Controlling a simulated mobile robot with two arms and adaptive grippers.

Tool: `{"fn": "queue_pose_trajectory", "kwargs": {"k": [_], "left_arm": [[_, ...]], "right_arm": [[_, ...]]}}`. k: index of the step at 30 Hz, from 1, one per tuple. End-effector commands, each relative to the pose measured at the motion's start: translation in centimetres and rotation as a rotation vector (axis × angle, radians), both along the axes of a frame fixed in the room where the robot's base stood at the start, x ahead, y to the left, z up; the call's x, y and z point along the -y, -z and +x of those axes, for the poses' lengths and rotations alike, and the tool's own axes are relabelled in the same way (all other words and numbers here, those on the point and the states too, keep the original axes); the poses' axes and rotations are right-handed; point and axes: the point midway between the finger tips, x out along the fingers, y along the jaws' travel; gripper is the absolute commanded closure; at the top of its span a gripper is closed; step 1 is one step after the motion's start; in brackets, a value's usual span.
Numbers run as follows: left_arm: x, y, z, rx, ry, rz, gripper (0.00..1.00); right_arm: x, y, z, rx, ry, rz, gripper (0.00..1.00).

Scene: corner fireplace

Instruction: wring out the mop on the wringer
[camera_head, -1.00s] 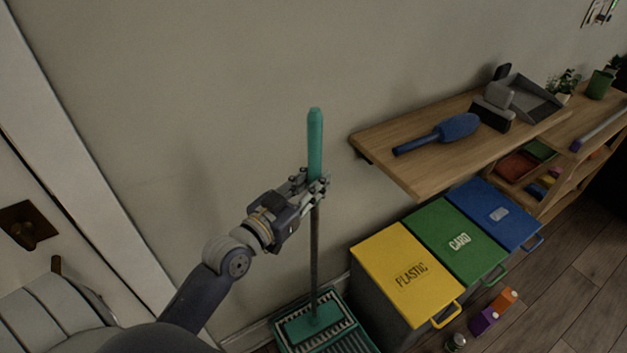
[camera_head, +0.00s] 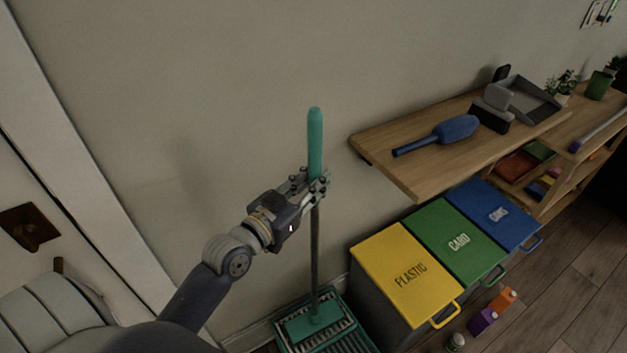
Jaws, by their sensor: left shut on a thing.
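The mop (camera_head: 315,245) stands upright with a green grip at the top, a dark pole and a green head at the bottom. Its head rests on the slatted top of the green wringer (camera_head: 357,321) on the floor by the wall. The wringer's lower edge is cut off by the picture. My left gripper (camera_head: 318,188) is shut around the pole just below the green grip. My right gripper is not in view.
Yellow, green and blue bins (camera_head: 407,274) stand right of the wringer. Above them is a wooden shelf (camera_head: 400,165) with a blue duster (camera_head: 440,134) and a dustpan (camera_head: 530,100). Cartons (camera_head: 482,320) and a can (camera_head: 456,342) lie on the floor. A door is at left.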

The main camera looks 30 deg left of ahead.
Motion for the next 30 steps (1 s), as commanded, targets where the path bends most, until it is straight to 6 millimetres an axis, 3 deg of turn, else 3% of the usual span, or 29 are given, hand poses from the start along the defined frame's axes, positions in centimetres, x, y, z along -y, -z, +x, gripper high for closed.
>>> {"fn": "queue_pose_trajectory", "kwargs": {"k": [30], "left_arm": [[0.0,2.6,0.0,0.002,0.000,0.001,1.00]], "right_arm": [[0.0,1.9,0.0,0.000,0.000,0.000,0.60]]}}
